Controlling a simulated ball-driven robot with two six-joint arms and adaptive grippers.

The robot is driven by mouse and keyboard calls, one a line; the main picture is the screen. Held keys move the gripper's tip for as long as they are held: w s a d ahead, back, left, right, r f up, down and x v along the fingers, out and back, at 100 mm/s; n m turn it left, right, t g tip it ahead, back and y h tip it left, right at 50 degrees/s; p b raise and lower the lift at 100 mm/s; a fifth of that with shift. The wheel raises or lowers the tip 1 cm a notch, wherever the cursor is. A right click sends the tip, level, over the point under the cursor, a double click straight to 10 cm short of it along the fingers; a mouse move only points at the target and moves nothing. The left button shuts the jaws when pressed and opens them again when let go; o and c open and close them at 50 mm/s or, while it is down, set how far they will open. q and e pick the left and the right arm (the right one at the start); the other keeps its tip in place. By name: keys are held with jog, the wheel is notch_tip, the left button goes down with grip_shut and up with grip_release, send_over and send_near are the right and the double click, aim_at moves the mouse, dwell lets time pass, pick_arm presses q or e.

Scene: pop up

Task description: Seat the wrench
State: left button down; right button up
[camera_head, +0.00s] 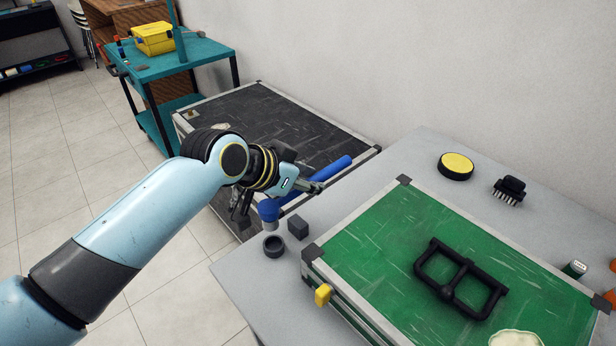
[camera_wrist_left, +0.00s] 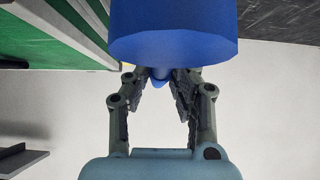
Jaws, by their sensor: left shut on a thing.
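A blue wrench (camera_head: 331,170) with a long thick handle is held tilted across the front of my left gripper (camera_head: 314,186). A short blue end piece (camera_head: 268,210) shows on the other side of the gripper; I cannot tell for sure that it belongs to the wrench. In the left wrist view the thick blue body (camera_wrist_left: 172,35) fills the top, and the fingers (camera_wrist_left: 160,82) close around a narrower blue part. A dark ring-shaped holder (camera_head: 273,245) stands on the grey table just below the end piece, apart from it. My right gripper is not in view.
A small dark block (camera_head: 298,227) stands beside the ring. A green-topped case (camera_head: 365,230) with a yellow latch (camera_head: 323,294) lies to the right, bearing a black frame-like handle (camera_head: 460,280). A dark-topped case (camera_head: 290,125) lies behind. A yellow-topped puck (camera_head: 456,165) and black brush (camera_head: 509,190) sit farther back.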

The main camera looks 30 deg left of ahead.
pick_arm(q)
notch_tip(320, 180, down, 4)
jog(key=b, duration=0.2)
jog(key=shift+b, duration=0.35)
jog(key=shift+f, duration=0.3)
jog(key=shift+r, duration=0.1)
jog(key=shift+r, duration=0.1)
jog(key=shift+p, duration=0.35)
